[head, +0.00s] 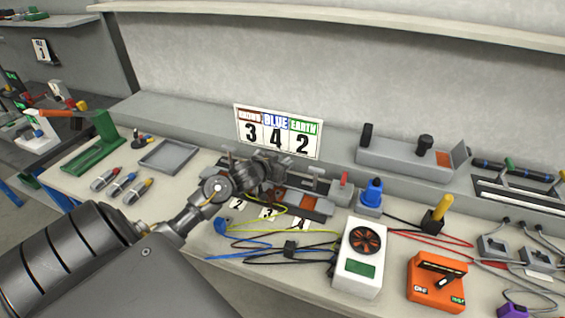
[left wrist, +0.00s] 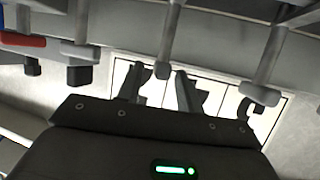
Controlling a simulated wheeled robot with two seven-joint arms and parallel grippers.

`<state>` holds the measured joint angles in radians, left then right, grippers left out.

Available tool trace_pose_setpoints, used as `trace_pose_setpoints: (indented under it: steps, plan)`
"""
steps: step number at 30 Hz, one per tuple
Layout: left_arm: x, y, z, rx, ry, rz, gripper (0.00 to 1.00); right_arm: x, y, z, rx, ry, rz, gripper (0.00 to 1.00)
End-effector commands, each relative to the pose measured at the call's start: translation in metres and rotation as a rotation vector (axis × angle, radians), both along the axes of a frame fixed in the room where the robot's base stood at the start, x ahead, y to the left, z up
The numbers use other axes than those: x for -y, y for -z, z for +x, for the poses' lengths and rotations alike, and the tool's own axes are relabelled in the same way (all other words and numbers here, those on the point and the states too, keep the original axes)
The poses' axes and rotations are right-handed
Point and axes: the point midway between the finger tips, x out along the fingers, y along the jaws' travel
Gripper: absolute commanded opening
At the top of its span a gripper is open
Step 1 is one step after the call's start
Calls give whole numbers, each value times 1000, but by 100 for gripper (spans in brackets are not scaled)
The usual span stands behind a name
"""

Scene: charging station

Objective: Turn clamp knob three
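The terminal block with its row of clamp knobs (head: 317,175) sits at the back middle of the bench, partly hidden behind my left gripper (head: 272,172). Small number cards (head: 268,212) lie in front of it; which card belongs to which knob is hard to tell. In the left wrist view, my left gripper (left wrist: 160,92) has its two fingers apart. One grey clamp knob (left wrist: 163,70) appears between the fingertips, with no clear contact. Another grey knob (left wrist: 260,94) stands to the right of the fingers. My right gripper is out of view.
A sign (head: 278,132) reading brown 3, blue 4, earth 2 stands behind the block. A red lever (head: 343,182) and blue plug (head: 372,192) are to the right. Loose wires (head: 262,244), a white fan meter (head: 359,257) and an orange box (head: 437,283) lie in front.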

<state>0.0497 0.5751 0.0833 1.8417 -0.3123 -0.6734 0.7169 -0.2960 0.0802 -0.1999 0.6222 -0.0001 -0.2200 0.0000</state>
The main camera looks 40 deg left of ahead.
Motion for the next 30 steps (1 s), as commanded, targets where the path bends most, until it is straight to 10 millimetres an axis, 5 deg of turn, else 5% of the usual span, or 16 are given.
trace_pose_setpoints:
  steps: [8,16,30]
  plan:
    - [0,1,1,-1,0,0,36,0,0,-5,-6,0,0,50]
    - [0,1,1,0,-1,-1,1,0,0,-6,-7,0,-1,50]
    - [3,3,4,11,-191,1,0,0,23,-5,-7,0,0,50]
